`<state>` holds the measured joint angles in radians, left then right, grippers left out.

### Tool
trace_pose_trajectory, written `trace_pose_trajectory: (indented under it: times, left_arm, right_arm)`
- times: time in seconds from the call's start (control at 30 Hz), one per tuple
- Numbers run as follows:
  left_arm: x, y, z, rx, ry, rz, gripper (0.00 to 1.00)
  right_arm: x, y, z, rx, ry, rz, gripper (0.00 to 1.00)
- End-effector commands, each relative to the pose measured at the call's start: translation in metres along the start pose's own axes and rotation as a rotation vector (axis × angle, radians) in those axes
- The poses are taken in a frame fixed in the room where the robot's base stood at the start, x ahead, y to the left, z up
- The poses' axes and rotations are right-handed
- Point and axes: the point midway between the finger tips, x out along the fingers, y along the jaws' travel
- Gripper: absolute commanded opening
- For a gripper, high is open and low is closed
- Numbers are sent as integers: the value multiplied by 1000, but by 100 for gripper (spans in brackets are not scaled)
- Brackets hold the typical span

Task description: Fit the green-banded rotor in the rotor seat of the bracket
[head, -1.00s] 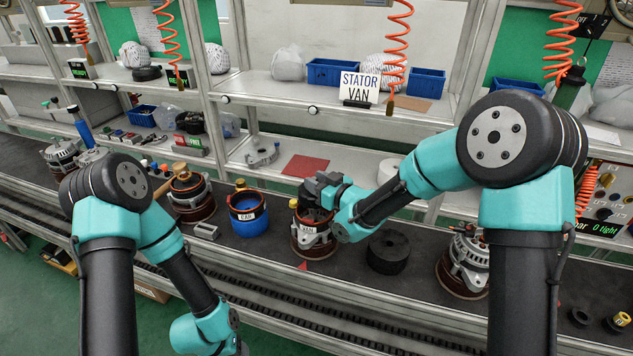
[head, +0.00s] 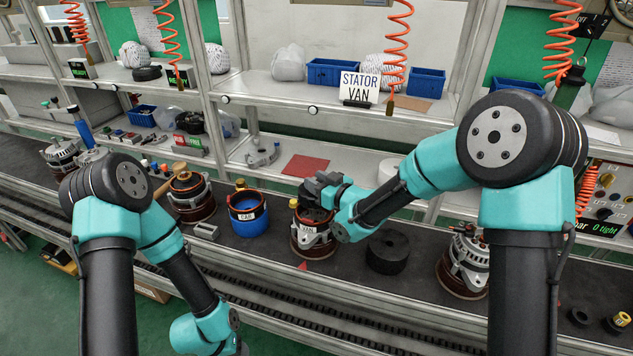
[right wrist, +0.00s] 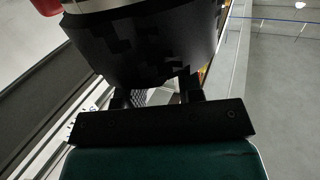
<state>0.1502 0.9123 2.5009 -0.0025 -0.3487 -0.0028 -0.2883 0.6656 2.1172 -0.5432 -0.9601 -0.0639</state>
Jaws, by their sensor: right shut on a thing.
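My right gripper (head: 318,188) is over the rim of the VAN-labelled unit (head: 312,240), a brown and dark cylinder with metal parts. In the right wrist view a dark, rounded body (right wrist: 145,45) with a silver edge fills the space at the fingers (right wrist: 155,95). My right gripper is shut on this dark thing; whether it is part of the VAN unit I cannot tell. No green band shows, so I cannot pick out the green-banded rotor. Which bracket has the rotor seat is unclear; a silver bracket (head: 262,157) lies on the shelf behind. My left gripper is out of view.
A blue CAR-labelled container (head: 248,222) stands left of the VAN unit. A black cylinder (head: 388,253) and a metal-and-brown unit (head: 465,265) stand to the right. Another unit (head: 190,203) stands left. A red mat (head: 305,166) lies on the shelf behind.

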Motion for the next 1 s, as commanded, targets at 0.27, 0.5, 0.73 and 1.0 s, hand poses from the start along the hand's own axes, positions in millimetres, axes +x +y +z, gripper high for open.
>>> trace_pose_trajectory:
  times: [0.27,0.5,0.73,1.0]
  left_arm:
    - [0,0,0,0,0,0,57]
    - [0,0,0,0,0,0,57]
    - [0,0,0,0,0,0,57]
    - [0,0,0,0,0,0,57]
  right_arm:
    - [1,1,-2,-4,9,1,0]
    - [1,1,2,-4,10,1,0]
    - [1,1,5,-4,10,1,0]
    - [1,1,9,-3,9,0,0]
